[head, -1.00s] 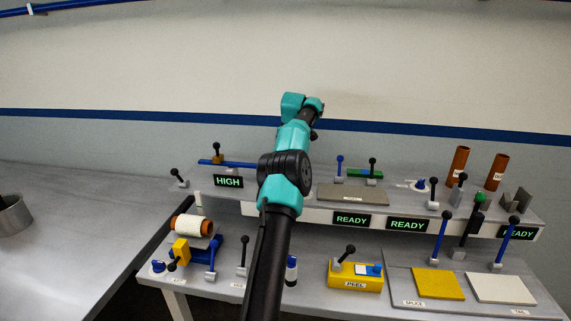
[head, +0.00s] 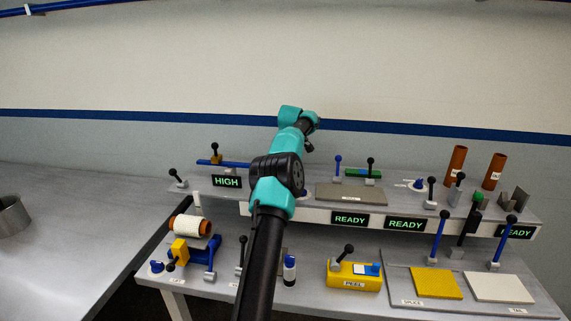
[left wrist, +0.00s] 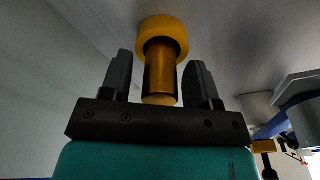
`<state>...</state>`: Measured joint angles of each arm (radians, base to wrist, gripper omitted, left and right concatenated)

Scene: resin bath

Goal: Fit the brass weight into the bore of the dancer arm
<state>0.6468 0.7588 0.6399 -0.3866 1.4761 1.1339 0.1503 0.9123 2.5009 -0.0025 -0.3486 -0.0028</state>
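In the left wrist view a brass-coloured cylinder (left wrist: 160,82) with a wider yellow collar (left wrist: 163,34) at its far end, seemingly the brass weight, lies between the fingers of my left gripper (left wrist: 160,60). The fingers are spread, with a visible gap on each side; I see no contact. In the head view my left arm's teal wrist (head: 291,116) is above the back shelf, and the arm hides the gripper and weight. A blue bar (head: 236,164) with a brown block lies at the shelf's left; I cannot tell whether it is the dancer arm. My right gripper is out of view.
The shelf carries a grey plate (head: 350,194), several levers and two brown tubes, one here (head: 456,160). A yellow PEEL block (head: 354,276), a white spool (head: 192,227) and a small bottle (head: 289,270) stand on the lower bench. The left table (head: 80,225) is mostly bare.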

